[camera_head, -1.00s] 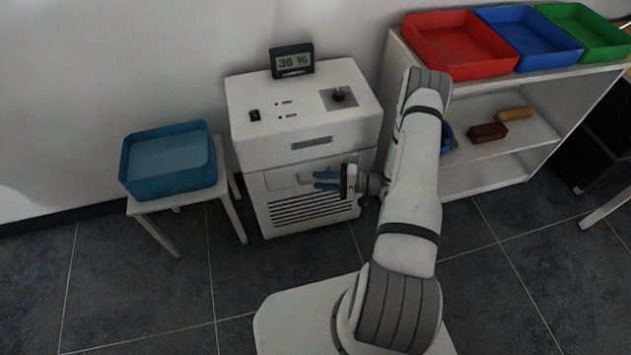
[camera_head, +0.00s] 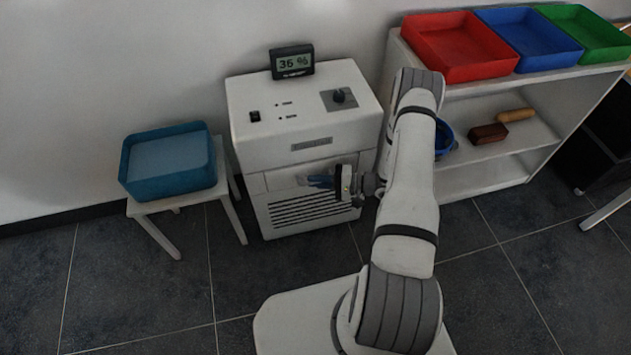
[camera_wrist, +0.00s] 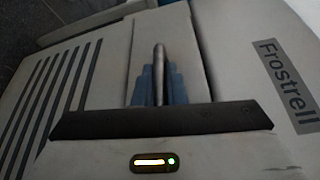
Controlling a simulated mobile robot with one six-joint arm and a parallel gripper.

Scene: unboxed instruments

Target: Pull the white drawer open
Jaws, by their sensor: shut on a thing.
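The white drawer (camera_head: 280,179) is in the front of a white box-shaped instrument, above its slotted vent, and looks flush with the front. It also shows in the wrist view (camera_wrist: 184,45). Its bar handle (camera_wrist: 159,58) lies between the blue fingers of my gripper (camera_wrist: 158,85). In the head view my gripper (camera_head: 319,181) reaches in from the right, level with the drawer, and is shut on the handle. The fingers hide much of the handle there.
A display (camera_head: 292,62) stands on the instrument (camera_head: 300,150). A teal bin (camera_head: 168,183) sits on a white stool (camera_head: 143,207) at left. At right, a white shelf (camera_head: 545,142) bears red, blue and green trays. The floor before the instrument is clear left of my base.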

